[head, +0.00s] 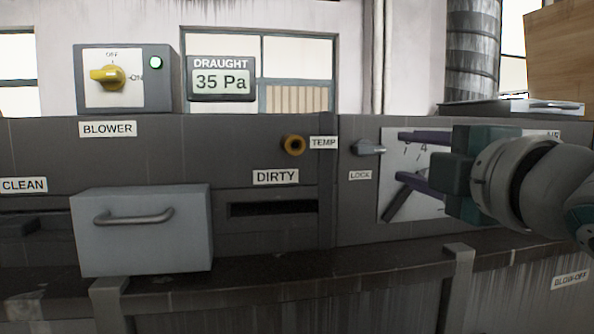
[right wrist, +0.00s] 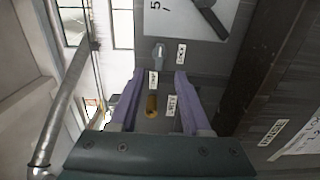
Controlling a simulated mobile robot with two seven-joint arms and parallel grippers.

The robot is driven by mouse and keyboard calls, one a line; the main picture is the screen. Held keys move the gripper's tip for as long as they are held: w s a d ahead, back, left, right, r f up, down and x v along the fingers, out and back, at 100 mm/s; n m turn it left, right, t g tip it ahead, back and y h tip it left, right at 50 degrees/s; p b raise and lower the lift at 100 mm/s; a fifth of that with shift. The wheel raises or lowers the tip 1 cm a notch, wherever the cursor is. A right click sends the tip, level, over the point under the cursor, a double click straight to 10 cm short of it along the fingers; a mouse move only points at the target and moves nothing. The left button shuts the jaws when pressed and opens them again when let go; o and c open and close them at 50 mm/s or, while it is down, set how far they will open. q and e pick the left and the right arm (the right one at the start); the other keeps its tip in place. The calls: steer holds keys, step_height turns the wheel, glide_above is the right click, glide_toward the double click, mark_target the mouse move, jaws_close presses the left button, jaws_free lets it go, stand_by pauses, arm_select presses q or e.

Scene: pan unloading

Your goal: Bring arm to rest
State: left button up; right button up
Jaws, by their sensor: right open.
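My right gripper (head: 402,157) comes in from the right with its two purple fingers spread and nothing between them. It is in front of a white dial plate (head: 428,208) with a dark pointer, and hides part of that plate. In the right wrist view the open fingers (right wrist: 159,74) frame a grey lock lever (right wrist: 159,52) and a brass TEMP fitting (right wrist: 151,106) farther off, with no visible contact. The lock lever (head: 368,147) also shows in the head view, left of the fingers. My left gripper is not in view.
A grey drawer box (head: 140,250) with a handle juts from the panel at left. Beside it is the dark DIRTY slot (head: 272,209). A blower switch box (head: 140,95) and draught display (head: 221,82) reading 35 Pa stand above. A ledge (head: 300,265) runs below.

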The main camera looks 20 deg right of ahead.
steer(key=shift+s, duration=0.3)
steer(key=s+a+f+m+g+y, duration=0.1)
steer(key=s+a+f+m+g, duration=0.15)
steer(key=f, duration=0.45)
steer(key=s+a+f+m+g, duration=0.1)
steer(key=s+f+m+g, duration=0.3)
steer(key=f, duration=0.2)
steer(key=s+a+f+m+g+y+p, duration=0.1)
steer(key=s+a+f+m+g, duration=0.2)
steer(key=s, duration=0.4)
steer(key=s+a+f+m+g+y, duration=0.2)
steer(key=s+a+f+m+g, duration=0.1)
steer(key=s+f, duration=0.4)
steer(key=shift+s+a+f+m+g+p, duration=0.4)
steer(key=shift+s+a+g, duration=0.4)
steer(key=shift+a, duration=0.3)
